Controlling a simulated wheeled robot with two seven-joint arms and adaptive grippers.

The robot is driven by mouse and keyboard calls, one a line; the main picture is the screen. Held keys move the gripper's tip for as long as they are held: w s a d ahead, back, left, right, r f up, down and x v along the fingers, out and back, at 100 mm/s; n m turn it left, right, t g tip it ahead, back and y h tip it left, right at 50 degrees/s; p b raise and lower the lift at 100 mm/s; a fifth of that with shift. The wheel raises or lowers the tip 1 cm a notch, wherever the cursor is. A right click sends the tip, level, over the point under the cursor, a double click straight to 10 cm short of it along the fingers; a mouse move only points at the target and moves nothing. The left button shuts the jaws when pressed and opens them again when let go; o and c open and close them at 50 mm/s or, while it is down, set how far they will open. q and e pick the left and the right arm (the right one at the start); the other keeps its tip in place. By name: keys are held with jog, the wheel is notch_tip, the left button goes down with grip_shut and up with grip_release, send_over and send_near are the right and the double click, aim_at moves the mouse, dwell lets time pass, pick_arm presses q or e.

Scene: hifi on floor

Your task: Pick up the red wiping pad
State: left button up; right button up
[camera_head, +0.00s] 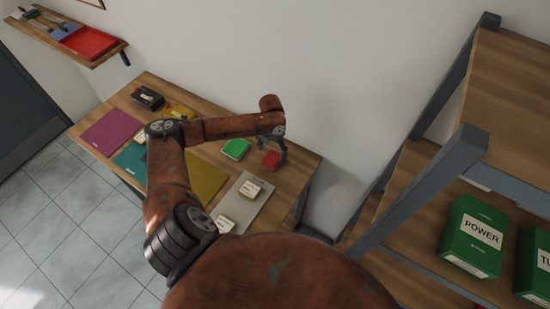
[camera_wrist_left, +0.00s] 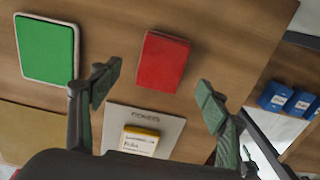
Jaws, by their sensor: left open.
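The red wiping pad (camera_head: 270,159) lies on the wooden table near its far right end. In the left wrist view the red pad (camera_wrist_left: 162,62) lies flat, ahead of and between my open fingers, with nothing touching it there. My left gripper (camera_head: 278,143) is above the pad in the head view, and its open, empty jaws (camera_wrist_left: 158,88) show in the left wrist view. My right gripper does not show.
A green pad (camera_head: 236,149) lies left of the red one. A grey mat (camera_head: 247,206) with yellow-and-white boxes is nearer. Purple (camera_head: 110,131) and olive mats lie further left. A shelf unit (camera_head: 462,150) with green POWER boxes stands right. A wall shelf (camera_head: 107,54) holds a red tray.

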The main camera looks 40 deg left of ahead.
aim_at(272, 158)
pick_arm(q)
notch_tip(272, 158, down, 5)
jog(key=shift+d+f+p, duration=0.1)
jog(key=shift+p, duration=0.75)
jog(key=shift+w+f, duration=0.1)
jog(key=shift+f, duration=0.15)
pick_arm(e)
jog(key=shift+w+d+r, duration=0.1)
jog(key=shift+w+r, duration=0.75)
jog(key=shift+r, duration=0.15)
pick_arm(q)
jog(key=shift+c, duration=0.6)
jog(key=c, duration=1.2)
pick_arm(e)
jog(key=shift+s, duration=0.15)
